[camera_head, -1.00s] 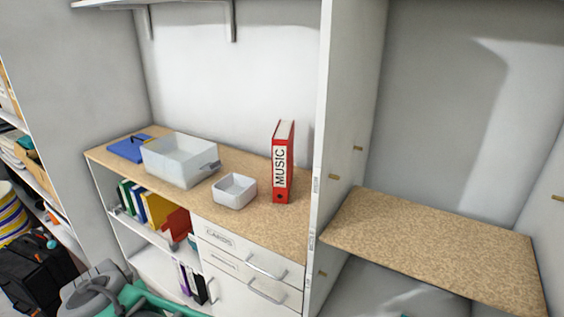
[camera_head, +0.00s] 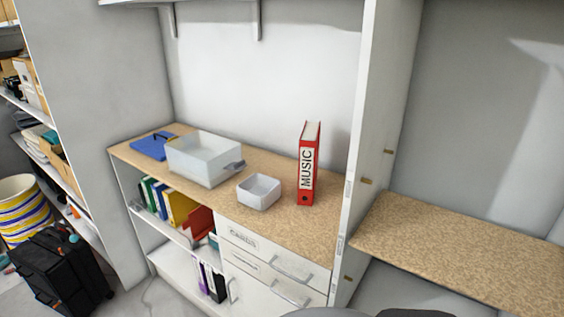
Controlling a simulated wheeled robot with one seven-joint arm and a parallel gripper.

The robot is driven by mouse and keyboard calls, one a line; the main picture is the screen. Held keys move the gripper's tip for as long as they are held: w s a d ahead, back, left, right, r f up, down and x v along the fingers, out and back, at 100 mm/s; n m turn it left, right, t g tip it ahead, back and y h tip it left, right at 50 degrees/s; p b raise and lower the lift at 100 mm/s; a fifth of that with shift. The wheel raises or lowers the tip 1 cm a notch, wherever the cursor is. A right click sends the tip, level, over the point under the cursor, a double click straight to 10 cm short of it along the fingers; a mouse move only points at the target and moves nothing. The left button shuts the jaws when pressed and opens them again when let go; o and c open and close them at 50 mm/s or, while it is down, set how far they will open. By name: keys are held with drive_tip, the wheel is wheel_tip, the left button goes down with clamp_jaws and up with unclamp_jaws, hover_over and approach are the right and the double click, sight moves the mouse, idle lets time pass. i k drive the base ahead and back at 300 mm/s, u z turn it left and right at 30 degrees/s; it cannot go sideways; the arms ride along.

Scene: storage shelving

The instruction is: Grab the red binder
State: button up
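The red binder (camera_head: 308,165) with a white "MUSIC" label stands upright on the speckled wooden countertop (camera_head: 284,222), near its right end, with its labelled spine toward me. It is just left of the tall white partition panel. My gripper is not in view. A dark rounded shape at the bottom edge may be part of my arm.
A small white box (camera_head: 258,192) stands left of the binder. A larger white container (camera_head: 204,158) and a blue item (camera_head: 153,147) are farther left. The white partition (camera_head: 375,130) rises close on the right. Drawers (camera_head: 262,262) sit below the countertop.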

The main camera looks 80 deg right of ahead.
sight(309, 141)
drive_tip(key=z, duration=0.05)
drive_tip(key=i, duration=0.8)
drive_tip(key=z, duration=2.6)
